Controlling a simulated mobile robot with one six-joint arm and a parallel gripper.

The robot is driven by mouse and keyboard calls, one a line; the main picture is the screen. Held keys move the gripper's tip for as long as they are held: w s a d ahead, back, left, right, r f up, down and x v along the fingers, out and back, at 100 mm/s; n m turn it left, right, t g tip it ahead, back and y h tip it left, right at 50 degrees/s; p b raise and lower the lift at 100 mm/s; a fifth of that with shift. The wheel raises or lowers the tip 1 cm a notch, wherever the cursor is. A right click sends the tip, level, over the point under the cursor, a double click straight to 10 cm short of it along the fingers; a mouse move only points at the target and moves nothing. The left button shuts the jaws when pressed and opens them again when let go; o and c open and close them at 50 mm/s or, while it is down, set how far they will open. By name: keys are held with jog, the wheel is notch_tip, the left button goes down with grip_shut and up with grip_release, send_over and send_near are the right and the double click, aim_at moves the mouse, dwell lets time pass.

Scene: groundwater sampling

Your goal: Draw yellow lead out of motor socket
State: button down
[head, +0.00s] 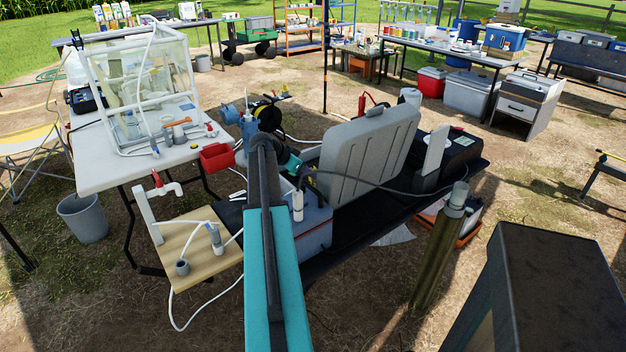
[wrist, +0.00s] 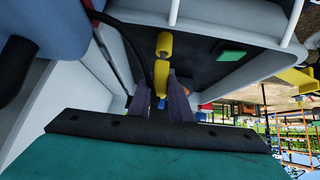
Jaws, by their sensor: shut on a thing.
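In the wrist view, my gripper (wrist: 162,95) reaches into a grey-walled case (wrist: 95,65) with its two dark fingers close together. They are shut on a yellow lead end (wrist: 160,77). A second yellow piece (wrist: 164,43) stands in line just beyond it, over a dark panel. I cannot tell whether the two touch, and no motor socket opening is clearly visible. In the head view, my teal arm covers the fingertips and the yellow lead. The case (head: 313,225) stands there on a black table, with its lid raised.
A green block (wrist: 231,55) lies on the dark panel, and a black cable (wrist: 131,42) curves left of my fingers. The case walls are close on both sides. In the head view, a red bin (head: 216,157) and a white table (head: 105,168) stand to the left.

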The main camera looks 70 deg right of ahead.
jog(key=shift+r+p, duration=0.65)
jog(key=shift+r, duration=1.6)
